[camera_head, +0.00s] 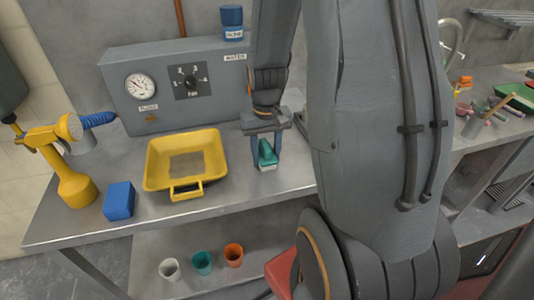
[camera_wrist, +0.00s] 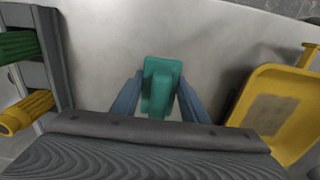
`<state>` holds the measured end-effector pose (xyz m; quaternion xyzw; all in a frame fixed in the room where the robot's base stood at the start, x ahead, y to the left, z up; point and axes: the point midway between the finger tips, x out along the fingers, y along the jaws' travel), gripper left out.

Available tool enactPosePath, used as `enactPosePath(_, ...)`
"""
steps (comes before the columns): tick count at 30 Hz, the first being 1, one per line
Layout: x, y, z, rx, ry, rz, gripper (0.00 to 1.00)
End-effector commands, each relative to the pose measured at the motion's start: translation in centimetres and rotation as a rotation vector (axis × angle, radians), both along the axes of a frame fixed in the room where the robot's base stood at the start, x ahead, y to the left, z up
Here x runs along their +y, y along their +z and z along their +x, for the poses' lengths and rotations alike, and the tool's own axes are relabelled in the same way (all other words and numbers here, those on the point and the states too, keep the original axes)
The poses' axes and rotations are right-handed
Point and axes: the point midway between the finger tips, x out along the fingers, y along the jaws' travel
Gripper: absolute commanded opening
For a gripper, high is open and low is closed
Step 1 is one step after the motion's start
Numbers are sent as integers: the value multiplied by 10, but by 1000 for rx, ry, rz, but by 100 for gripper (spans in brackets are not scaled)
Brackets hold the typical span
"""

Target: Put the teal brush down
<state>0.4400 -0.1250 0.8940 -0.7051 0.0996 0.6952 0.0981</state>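The teal brush (camera_head: 267,154) is on the grey worktop, in front of the grey panel box and just right of the yellow tray. Its pale underside faces the worktop. My gripper (camera_head: 266,160) points down over it, with one finger on each side. In the wrist view, the teal brush (camera_wrist: 161,86) lies between the two blue-grey fingers of my gripper (camera_wrist: 161,84). The fingers look spread slightly wider than the brush's handle, with narrow gaps beside it. Whether the underside fully touches the worktop is hard to see.
A yellow tray (camera_head: 153,170) is close on the left, with a blue block (camera_head: 118,201) and a yellow tool (camera_head: 72,180) beyond. A grey panel box (camera_head: 122,88) stands behind. Several cups (camera_head: 202,262) are on the lower shelf. The wrist view shows green and yellow ridged items (camera_wrist: 26,112) at left.

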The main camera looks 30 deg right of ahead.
Motion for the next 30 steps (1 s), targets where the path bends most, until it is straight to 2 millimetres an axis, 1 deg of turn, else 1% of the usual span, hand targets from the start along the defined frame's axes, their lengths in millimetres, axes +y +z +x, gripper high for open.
enactPosePath(1,2,-9,-5,13,0,4,58)
enactPosePath(2,1,-9,-5,13,0,4,58)
enactPosePath(5,1,-2,-6,12,0,4,58)
enactPosePath(8,1,9,-4,11,0,3,59)
enactPosePath(11,1,26,-3,8,1,2,59)
enactPosePath(21,1,90,-2,4,1,1,59)
enactPosePath(27,1,116,-3,7,1,2,59)
enactPosePath(30,3,121,-4,8,3,2,59)
